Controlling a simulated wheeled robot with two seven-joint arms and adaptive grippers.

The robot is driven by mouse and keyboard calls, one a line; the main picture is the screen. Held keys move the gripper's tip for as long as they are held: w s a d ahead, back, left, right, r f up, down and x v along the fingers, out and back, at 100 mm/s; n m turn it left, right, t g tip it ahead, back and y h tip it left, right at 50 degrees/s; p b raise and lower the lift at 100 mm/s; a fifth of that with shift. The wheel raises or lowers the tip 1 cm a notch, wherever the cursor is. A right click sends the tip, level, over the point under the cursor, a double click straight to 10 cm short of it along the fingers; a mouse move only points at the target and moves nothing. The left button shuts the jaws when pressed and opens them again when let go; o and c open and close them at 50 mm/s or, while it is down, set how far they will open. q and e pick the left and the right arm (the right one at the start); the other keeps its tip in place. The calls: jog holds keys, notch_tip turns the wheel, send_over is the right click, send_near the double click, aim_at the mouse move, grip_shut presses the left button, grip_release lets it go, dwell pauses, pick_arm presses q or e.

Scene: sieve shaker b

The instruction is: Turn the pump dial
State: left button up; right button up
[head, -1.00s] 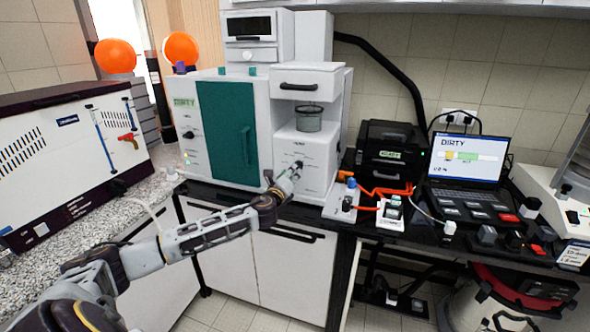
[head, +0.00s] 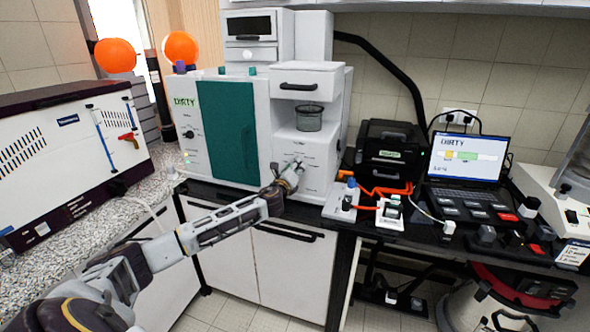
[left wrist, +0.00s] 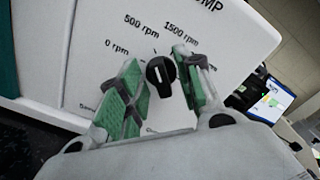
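The pump dial (left wrist: 160,72) is a black knob on a white panel, with "0 rpm", "500 rpm" and "1500 rpm" printed around it. In the left wrist view my left gripper (left wrist: 162,88) is open, with one green-padded finger on each side of the dial. A gap shows between the dial and the left finger; the right finger is close to it, and I cannot tell whether they touch. In the head view my left gripper (head: 293,168) is at the front of the white pump unit (head: 318,160) and hides the dial. My right gripper is not in view.
A white cabinet with a green door (head: 228,132) stands left of the pump unit. A black printer-like box (head: 388,150), an orange-cabled switch (head: 390,212) and a laptop (head: 465,160) reading "DIRTY" are to the right. A clear beaker (head: 309,118) sits above the panel.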

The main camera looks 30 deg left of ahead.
pick_arm(q)
grip_shut()
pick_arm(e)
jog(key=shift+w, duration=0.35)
pick_arm(q)
jog(key=shift+n, duration=0.3)
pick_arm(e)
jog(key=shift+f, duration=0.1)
pick_arm(q)
jog(key=n+b, duration=0.1)
jog(key=n, duration=0.7)
jog(key=shift+f+b, duration=0.15)
jog(key=shift+b, duration=0.2)
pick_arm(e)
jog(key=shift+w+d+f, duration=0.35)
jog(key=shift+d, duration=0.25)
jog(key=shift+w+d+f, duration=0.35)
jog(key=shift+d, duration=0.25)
pick_arm(q)
jog(key=shift+n, duration=0.3)
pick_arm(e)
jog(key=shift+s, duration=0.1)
